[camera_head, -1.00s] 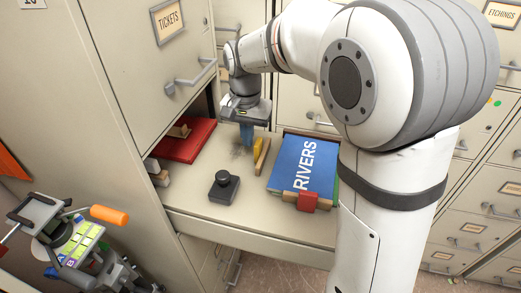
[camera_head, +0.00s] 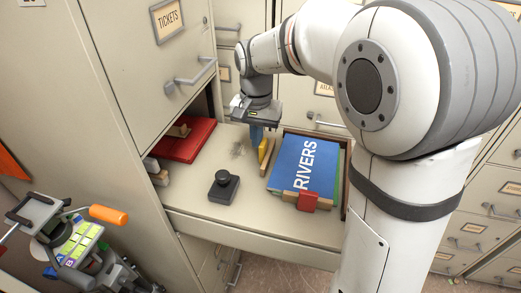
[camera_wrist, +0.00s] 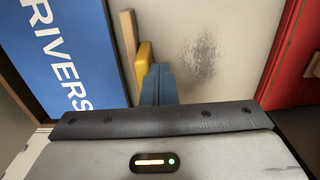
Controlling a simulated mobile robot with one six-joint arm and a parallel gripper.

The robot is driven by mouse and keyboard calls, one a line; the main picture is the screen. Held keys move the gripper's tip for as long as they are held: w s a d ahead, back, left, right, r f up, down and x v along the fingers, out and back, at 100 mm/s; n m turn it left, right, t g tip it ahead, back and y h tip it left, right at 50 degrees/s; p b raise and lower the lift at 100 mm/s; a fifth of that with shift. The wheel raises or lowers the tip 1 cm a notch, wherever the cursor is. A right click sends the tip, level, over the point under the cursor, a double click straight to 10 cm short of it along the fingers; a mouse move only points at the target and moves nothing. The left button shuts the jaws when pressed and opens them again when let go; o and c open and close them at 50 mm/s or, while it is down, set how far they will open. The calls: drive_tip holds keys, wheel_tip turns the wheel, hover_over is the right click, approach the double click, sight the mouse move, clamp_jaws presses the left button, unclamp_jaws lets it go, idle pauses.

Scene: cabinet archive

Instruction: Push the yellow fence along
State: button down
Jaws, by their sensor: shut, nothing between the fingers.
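The yellow fence (camera_head: 264,149) stands upright on the pulled-out drawer's floor, with a wooden strip (camera_head: 271,156) along its right side, close to the blue RIVERS book (camera_head: 298,163). My gripper (camera_head: 256,136) is low over the drawer, its blue fingers shut and empty, at the fence's left side. In the wrist view, the fingers (camera_wrist: 158,86) are right beside the yellow fence (camera_wrist: 144,62), and the wooden strip (camera_wrist: 129,45) lies between it and the book (camera_wrist: 56,48). I cannot tell whether the fingers touch the fence.
A black knobbed block (camera_head: 223,187) sits at the drawer's front. A red folder (camera_head: 186,140) lies on the left. A small red block (camera_head: 308,201) is at the book's front edge. The drawer floor left of my gripper, with a grey smudge (camera_head: 238,150), is clear.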

drive_tip(key=shift+s+d, duration=0.3)
drive_tip(key=shift+d, duration=0.6)
drive_tip(key=shift+s+d, duration=0.3)
drive_tip(key=shift+d, duration=0.55)
drive_tip(key=shift+a, duration=0.1)
drive_tip(key=shift+w+a, duration=0.2)
drive_tip(key=shift+a, duration=0.2)
wheel_tip(320, 180, up, 7)
drive_tip(key=p, duration=0.5)
drive_tip(key=shift+r, duration=0.1)
